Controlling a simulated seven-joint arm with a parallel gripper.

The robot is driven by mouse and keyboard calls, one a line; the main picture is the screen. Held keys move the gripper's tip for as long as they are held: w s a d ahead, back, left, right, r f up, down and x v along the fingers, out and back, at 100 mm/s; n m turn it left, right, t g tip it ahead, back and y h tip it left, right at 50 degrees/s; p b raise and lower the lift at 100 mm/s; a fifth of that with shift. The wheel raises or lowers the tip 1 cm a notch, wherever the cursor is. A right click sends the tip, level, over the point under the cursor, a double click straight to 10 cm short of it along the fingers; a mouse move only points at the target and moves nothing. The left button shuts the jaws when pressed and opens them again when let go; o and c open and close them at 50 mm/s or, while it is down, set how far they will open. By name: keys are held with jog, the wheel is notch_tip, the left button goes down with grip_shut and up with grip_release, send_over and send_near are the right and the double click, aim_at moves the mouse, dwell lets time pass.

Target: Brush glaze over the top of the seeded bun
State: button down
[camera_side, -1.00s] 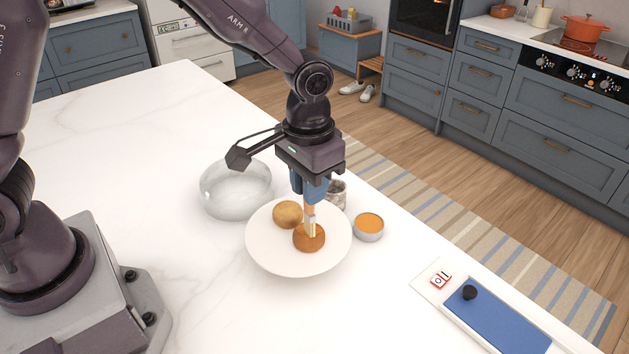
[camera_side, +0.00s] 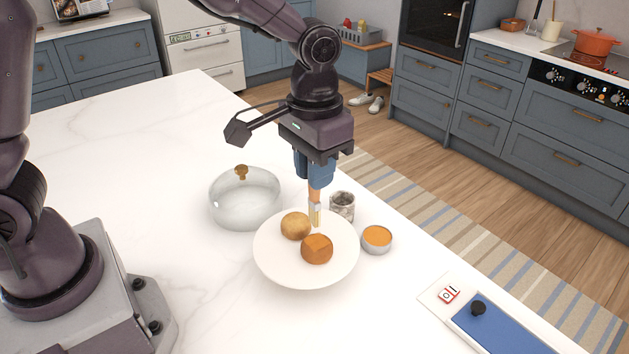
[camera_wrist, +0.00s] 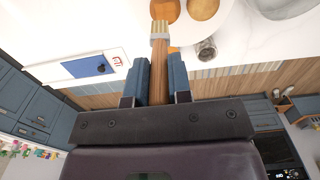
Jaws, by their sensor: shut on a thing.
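My gripper (camera_side: 315,178) is shut on the wooden handle of a pastry brush (camera_side: 315,205), which points down. It also shows in the wrist view (camera_wrist: 159,85), with the pale bristles (camera_wrist: 161,27) at the top. A darker orange-brown bun (camera_side: 317,254) and a paler golden bun (camera_side: 295,225) sit on a white plate (camera_side: 275,268). The darker bun has an orange patch on top. Seeds are too small to tell on either bun. The bristles are just above and behind the darker bun, seemingly clear of it. A small round dish of orange glaze (camera_side: 377,237) stands right of the plate.
A glass lid or bowl with a brown knob (camera_side: 243,205) is left of the plate. A mottled jar (camera_side: 343,205) stands close behind the plate and brush. A blue panel with a black knob (camera_side: 500,325) lies at right. The counter at left is clear.

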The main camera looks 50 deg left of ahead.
jog(key=shift+r, duration=0.3)
jog(key=shift+r, duration=1.5)
